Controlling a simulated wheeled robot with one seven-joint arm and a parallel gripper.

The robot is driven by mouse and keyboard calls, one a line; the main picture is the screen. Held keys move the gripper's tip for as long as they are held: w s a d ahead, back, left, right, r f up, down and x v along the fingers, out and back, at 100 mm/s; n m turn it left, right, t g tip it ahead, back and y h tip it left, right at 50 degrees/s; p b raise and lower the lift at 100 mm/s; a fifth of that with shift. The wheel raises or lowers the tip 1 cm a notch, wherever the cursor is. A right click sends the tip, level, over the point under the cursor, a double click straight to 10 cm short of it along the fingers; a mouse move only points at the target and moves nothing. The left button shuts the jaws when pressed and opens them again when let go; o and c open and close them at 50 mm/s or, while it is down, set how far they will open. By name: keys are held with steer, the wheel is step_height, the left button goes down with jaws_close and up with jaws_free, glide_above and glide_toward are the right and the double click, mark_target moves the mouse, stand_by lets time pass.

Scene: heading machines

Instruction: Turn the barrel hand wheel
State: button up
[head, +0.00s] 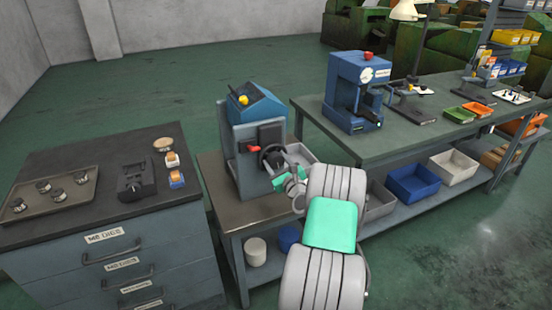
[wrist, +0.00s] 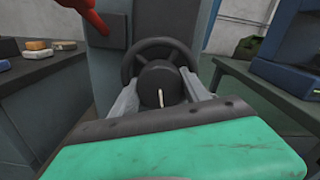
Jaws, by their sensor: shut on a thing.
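The hand wheel (head: 270,148) is a dark ring on the front of a small grey machine with a blue top (head: 262,108). In the wrist view the wheel (wrist: 160,41) faces me, with a dark round hub (wrist: 160,82) bearing a short pale mark. My gripper (wrist: 158,92) is at the wheel, one grey finger on each side of the hub, shut on the wheel. In the head view my gripper (head: 282,172) reaches the wheel from the lower right. The exact finger contacts and the lower rim are hidden.
A red handle (wrist: 85,18) juts out left of the wheel, close by. A dark drawer cabinet (head: 100,235) stands left, holding a tray (head: 32,208) of parts. A long bench (head: 385,145) with a blue press (head: 345,95) stands right. Open floor lies behind.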

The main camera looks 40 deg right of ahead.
steer(key=shift+r+m+p, duration=0.15)
steer(key=shift+m+p, duration=0.25)
steer(key=shift+m, duration=0.4)
steer(key=o, duration=1.3)
steer(key=shift+o, duration=0.2)
steer(key=b+v, duration=0.1)
steer(key=v, duration=0.6)
steer(key=shift+s+a, duration=0.2)
steer(key=shift+s, duration=0.15)
